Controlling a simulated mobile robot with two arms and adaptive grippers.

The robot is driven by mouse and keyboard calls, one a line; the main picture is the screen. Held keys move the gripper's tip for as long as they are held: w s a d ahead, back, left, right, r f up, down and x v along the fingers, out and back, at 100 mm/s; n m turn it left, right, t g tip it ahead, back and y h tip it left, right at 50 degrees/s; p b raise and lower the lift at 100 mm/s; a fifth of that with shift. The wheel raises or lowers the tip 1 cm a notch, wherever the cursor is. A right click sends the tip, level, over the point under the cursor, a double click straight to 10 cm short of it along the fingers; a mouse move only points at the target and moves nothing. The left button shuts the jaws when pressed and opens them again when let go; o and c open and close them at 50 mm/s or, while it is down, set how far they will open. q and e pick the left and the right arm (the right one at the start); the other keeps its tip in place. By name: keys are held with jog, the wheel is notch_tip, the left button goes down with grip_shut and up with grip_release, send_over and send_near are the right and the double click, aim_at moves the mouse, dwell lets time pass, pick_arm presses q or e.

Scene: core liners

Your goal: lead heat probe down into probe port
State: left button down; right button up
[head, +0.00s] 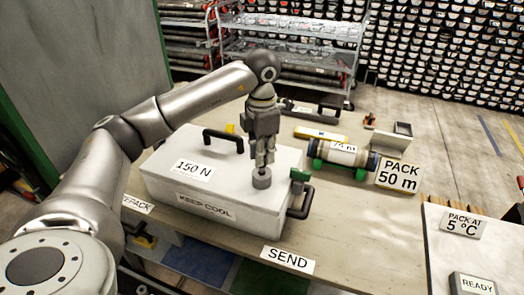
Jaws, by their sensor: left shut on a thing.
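My left gripper (262,161) points straight down over the right part of the white box lid, its fingers closed on a small grey piece, the heat probe. Most of the probe is hidden between the fingers. Directly below is a short dark grey round collar (262,181), which looks like the probe port, on the white box (222,181). The fingertips are just above the collar. I cannot tell how far the probe reaches into it. My right gripper is not in view.
The box has black handles on its lid (222,139) and right end (301,203), and a green latch (299,175). A core liner (343,154) lies in green cradles behind right. A white table (441,262) stands at front right.

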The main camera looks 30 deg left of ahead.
pick_arm(q)
jog(key=shift+f, duration=0.15)
jog(key=c, duration=1.3)
grip_release()
jog(key=shift+o, duration=0.2)
notch_tip(320, 180, up, 12)
